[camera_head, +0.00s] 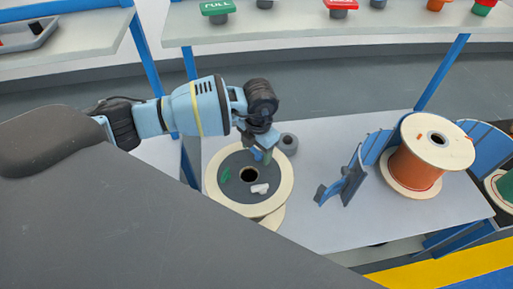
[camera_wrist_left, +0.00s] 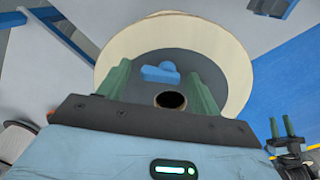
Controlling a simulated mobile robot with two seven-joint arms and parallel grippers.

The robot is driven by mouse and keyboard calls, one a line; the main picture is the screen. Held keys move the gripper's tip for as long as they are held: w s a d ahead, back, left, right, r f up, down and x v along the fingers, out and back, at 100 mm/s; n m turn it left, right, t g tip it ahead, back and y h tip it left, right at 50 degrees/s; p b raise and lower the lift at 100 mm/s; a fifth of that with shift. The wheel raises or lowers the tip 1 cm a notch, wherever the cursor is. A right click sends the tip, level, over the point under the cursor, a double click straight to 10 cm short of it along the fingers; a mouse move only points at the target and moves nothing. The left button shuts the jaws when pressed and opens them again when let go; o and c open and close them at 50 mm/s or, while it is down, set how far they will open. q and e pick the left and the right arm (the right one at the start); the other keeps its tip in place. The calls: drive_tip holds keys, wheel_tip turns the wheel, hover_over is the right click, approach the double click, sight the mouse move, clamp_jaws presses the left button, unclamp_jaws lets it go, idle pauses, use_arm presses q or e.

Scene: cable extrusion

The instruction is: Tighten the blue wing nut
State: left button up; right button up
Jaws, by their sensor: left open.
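The blue wing nut (camera_wrist_left: 162,73) sits on the dark face of a cream-rimmed spool (camera_head: 212,183), beside its centre hole. In the left wrist view it shows between and beyond the green fingers of my left gripper (camera_wrist_left: 160,88), not gripped. In the head view my left gripper (camera_head: 262,150) points down over the far side of the spool and largely hides the nut. A green wing nut (camera_head: 225,174) and a white wing nut (camera_head: 260,188) lie on the same face. My right gripper (camera_wrist_left: 281,128) shows in the left wrist view, its green fingers apart and empty.
A grey ring-shaped part (camera_head: 288,141) stands just beyond the spool. To the right, an orange cable reel (camera_head: 416,166) stands by blue-grey brackets (camera_head: 345,185). A shelf (camera_head: 300,22) with coloured buttons runs behind. Bare table lies between the spool and brackets.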

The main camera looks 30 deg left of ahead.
use_arm(q)
drive_tip(key=shift+c, duration=0.3)
drive_tip(key=c, duration=0.9)
